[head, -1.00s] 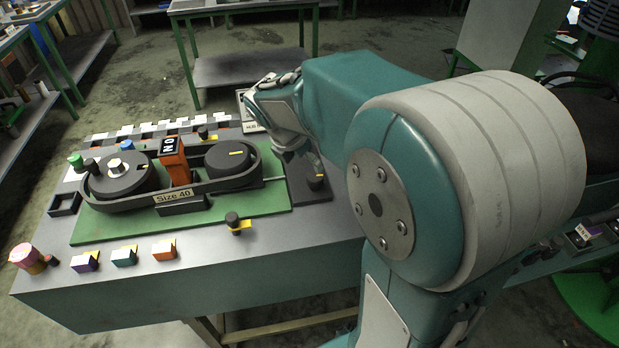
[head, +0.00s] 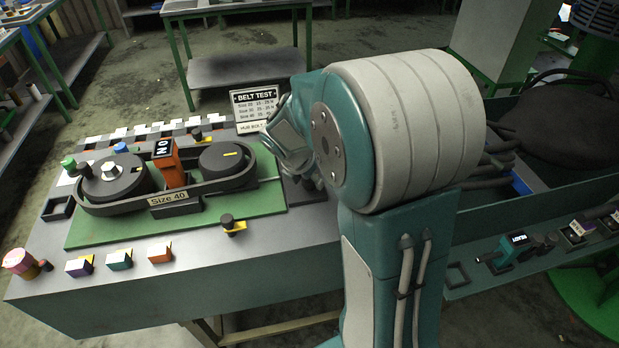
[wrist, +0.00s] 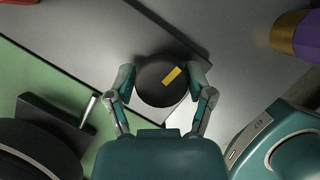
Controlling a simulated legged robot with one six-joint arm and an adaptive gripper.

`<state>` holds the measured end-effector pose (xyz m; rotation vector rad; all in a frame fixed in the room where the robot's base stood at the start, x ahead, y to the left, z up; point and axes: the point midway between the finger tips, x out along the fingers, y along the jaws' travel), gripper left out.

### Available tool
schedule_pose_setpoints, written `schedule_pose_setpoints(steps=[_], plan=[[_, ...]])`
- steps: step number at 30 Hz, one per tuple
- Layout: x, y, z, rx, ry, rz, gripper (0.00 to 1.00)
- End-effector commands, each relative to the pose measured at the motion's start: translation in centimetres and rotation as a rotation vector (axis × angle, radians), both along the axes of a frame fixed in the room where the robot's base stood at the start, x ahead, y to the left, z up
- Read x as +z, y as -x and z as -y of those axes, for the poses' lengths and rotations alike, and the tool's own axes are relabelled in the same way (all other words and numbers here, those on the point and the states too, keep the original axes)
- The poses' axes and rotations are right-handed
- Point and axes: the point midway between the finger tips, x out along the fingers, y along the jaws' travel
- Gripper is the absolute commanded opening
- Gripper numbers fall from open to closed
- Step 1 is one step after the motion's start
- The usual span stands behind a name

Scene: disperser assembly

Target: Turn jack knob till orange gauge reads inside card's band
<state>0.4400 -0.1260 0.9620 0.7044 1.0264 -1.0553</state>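The jack knob (wrist: 158,82) is a round black knob with a yellow mark, seen from above in the wrist view. The two fingers of my gripper (wrist: 162,80) stand on either side of it, very close; I cannot tell whether they press on it. In the head view my arm hides the knob and most of the gripper. The orange gauge (head: 165,162) stands upright by the belt between two black pulleys; its display seems to show "NO". The white "BELT TEST" card (head: 255,108) stands behind the board; its band figures are too small to read surely.
The black belt (head: 110,208) with a "Size 40" label (head: 169,198) loops the pulleys on a green board (head: 110,232). A yellow-marked small knob (head: 229,223) sits at the board's front. Coloured blocks (head: 120,260) line the table's front edge. A green-framed bench (head: 240,70) stands behind.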

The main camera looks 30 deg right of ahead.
Motion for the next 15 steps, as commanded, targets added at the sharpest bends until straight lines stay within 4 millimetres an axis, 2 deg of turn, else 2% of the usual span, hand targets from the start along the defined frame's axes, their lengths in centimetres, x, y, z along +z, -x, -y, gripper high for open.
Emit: schedule_pose_setpoints(steps=[1, 2, 15], plan=[[0.01, 0.00, 0.00, 0.000, 0.000, 0.000, 0.21], [0.01, -0.01, -0.01, 0.000, 0.000, 0.000, 0.10], [-0.04, -0.07, -0.06, -0.040, -0.001, 0.001, 0.10]])
